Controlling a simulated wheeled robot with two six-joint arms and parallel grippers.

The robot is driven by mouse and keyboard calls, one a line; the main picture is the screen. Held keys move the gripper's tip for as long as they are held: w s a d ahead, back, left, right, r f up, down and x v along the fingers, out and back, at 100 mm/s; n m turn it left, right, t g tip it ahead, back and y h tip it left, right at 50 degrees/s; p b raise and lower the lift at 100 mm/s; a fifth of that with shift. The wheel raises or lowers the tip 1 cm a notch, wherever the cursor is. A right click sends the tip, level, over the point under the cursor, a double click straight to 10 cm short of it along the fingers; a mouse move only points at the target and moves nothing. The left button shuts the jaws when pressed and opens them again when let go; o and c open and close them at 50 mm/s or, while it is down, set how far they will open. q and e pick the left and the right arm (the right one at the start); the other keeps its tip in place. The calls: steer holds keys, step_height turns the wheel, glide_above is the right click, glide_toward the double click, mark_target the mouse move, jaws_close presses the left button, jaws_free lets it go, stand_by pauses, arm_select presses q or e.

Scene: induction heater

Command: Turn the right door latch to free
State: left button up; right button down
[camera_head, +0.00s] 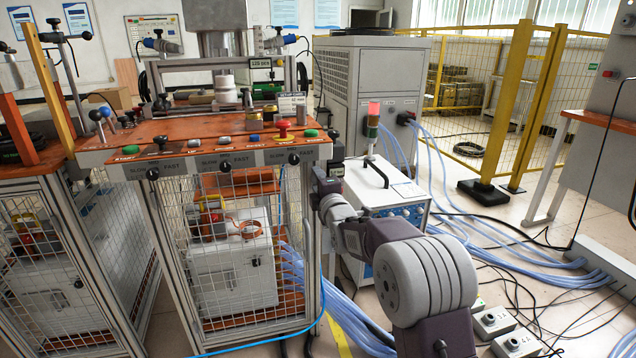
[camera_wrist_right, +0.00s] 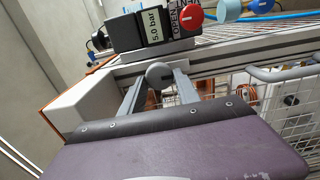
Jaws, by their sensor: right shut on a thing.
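My right gripper (camera_head: 323,178) reaches the right front corner of the caged heater station in the head view. The knob sits just below the front edge of the station's top. In the head view the latch is hidden behind my gripper, and its turn angle cannot be told. The mesh door (camera_head: 240,240) below looks closed. My left gripper is not in view.
The orange panel (camera_head: 190,138) above carries several knobs and buttons. A regulator block marked 5.0 bar (camera_wrist_right: 150,27) and a red knob (camera_wrist_right: 189,15) are close above the gripper. A white unit (camera_head: 385,200) with a black handle stands right, with blue hoses (camera_head: 500,250) on the floor.

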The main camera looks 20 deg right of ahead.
steer(key=shift+f, duration=0.1)
steer(key=c, duration=0.9)
jaws_free()
steer(key=shift+s+p, duration=1.25)
steer(key=shift+s, duration=3.3)
